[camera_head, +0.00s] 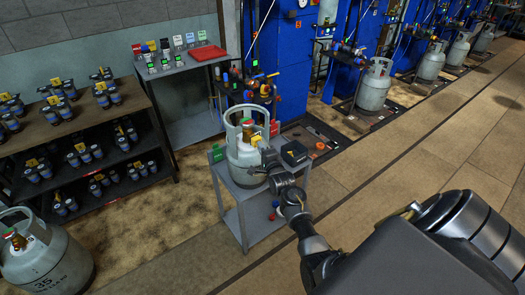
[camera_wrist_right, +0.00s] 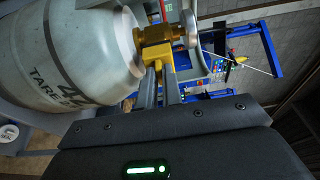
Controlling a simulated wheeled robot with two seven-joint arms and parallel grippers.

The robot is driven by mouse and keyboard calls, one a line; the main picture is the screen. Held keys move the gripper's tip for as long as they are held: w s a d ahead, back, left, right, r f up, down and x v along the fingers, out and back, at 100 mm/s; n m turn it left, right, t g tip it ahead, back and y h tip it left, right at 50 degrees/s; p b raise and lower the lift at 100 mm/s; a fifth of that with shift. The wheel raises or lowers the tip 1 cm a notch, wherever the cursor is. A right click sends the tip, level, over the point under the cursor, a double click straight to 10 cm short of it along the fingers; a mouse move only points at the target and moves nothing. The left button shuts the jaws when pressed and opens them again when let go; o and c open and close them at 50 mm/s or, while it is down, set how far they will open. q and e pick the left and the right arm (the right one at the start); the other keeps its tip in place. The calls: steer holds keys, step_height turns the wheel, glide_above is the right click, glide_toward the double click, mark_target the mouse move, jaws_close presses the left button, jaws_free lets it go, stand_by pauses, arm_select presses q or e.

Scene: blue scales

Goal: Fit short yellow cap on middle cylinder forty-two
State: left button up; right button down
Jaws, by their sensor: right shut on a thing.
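The grey-white cylinder (camera_head: 241,165) stands upright on a small grey table, its handle ring around the valve. The right wrist view shows the same cylinder (camera_wrist_right: 75,50) sideways, with "42" and "TARE" on it. Its brass valve (camera_wrist_right: 150,35) sticks out at the neck. My right gripper (camera_wrist_right: 161,72) is shut on the short yellow cap (camera_wrist_right: 160,56), which is right at the valve's outlet and appears to touch it. Whether it is seated I cannot tell. In the head view my right gripper (camera_head: 268,158) is beside the cylinder's top. My left gripper is out of view.
The small table (camera_head: 239,192) also holds a black box (camera_head: 294,153) and a green piece (camera_head: 217,153). Another cylinder (camera_head: 45,262), marked 35, is at front left. The floor at right is clear.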

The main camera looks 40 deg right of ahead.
steer(key=shift+w, duration=0.55)
steer(key=c, duration=1.5)
jaws_free()
steer(key=shift+s, duration=0.15)
steer(key=b+v, duration=0.1)
steer(key=v, duration=0.9)
steer(key=shift+s, duration=0.25)
steer(key=shift+a, duration=0.1)
